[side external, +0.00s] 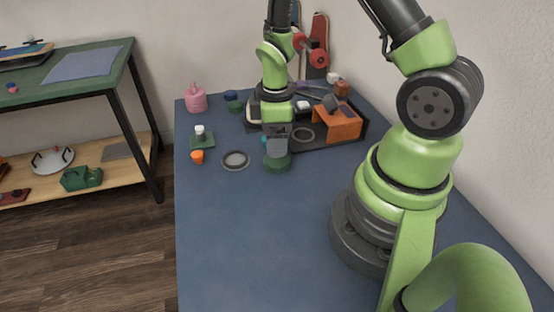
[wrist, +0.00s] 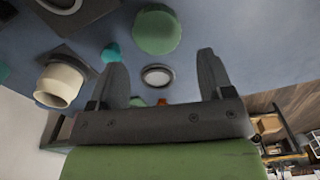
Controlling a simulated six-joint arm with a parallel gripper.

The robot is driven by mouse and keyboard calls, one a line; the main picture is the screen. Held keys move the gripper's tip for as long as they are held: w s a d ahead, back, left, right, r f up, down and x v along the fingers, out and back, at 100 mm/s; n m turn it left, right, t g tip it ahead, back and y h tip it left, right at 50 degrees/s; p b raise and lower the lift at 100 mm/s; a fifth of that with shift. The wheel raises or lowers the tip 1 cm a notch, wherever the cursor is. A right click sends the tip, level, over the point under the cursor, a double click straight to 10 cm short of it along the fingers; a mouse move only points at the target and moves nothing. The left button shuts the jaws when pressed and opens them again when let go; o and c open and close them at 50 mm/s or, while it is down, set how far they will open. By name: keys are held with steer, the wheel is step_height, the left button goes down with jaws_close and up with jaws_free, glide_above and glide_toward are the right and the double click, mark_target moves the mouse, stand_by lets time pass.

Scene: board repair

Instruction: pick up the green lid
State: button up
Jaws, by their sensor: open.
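The green lid (side external: 277,163) is a round, dark green disc on the blue table, below my gripper (side external: 277,151) in the side external view. In the wrist view the green lid (wrist: 157,31) shows as a pale green round piece near the top, beyond the fingertips. My gripper (wrist: 160,52) is open, with its two grey fingers apart and nothing between them. The side external view does not show clearly how much room lies between the fingertips and the lid.
A grey round dish (side external: 236,160) lies left of the lid, with an orange piece (side external: 197,157) farther left. A black tray (side external: 350,137) with an orange block (side external: 338,123) stands behind right. A pink bottle (side external: 196,99) is at the back left. The front table is clear.

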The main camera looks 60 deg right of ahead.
mark_target(277, 162)
steer(key=shift+s+d+f, duration=0.1)
steer(key=shift+d+f, duration=0.05)
steer(key=shift+f, duration=1.45)
steer(key=shift+s+d+f, duration=0.1)
steer(key=shift+f, duration=1.5)
steer(key=c, duration=0.7)
